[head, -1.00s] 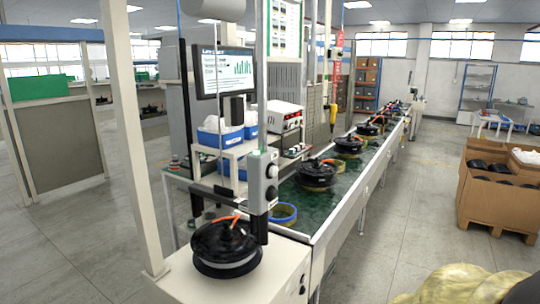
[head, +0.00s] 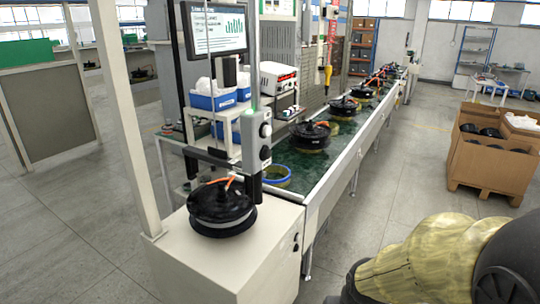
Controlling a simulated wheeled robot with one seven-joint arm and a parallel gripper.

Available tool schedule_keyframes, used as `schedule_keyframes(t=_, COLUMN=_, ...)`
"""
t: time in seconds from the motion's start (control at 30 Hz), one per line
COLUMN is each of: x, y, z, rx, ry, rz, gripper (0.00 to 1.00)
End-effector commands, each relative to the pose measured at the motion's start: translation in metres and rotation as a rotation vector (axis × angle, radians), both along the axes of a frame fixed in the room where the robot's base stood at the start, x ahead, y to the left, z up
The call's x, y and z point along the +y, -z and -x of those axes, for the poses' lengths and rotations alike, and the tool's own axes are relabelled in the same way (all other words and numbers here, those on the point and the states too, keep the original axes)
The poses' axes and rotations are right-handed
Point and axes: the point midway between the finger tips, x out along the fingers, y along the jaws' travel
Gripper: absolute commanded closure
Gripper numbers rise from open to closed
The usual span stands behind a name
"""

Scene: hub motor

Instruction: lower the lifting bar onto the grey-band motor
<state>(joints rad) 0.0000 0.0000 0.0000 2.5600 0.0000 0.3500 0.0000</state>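The grey-band motor (head: 222,208) is a round black hub motor with a light grey band and an orange cable on top. It lies flat on a white cabinet in the head view. The lifting bar (head: 207,156) is a dark horizontal bar at the lifting column. It appears above and behind the motor, with a visible gap. Whether it is directly over the motor I cannot tell. A grey control box (head: 256,141) with dark knobs sits on the column. My arm, in a yellow sleeve with black joints, fills the lower right. My gripper is not in view.
A green conveyor (head: 308,160) with several black motors runs away behind the white cabinet (head: 235,262). A pale post (head: 125,115) stands at left. A cardboard crate (head: 490,175) stands at right. The grey floor between conveyor and crate is open.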

Motion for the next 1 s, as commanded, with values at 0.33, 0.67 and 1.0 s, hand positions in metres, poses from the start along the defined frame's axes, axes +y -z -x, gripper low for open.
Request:
schedule_keyframes(t=0.33, x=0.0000, y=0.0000, z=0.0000, rx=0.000, ry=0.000, rz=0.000, gripper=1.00)
schedule_keyframes(t=0.67, x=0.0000, y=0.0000, z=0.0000, rx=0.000, ry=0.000, rz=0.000, gripper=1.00)
schedule_keyframes(t=1.0, x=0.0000, y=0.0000, z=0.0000, rx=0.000, ry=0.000, rz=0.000, gripper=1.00)
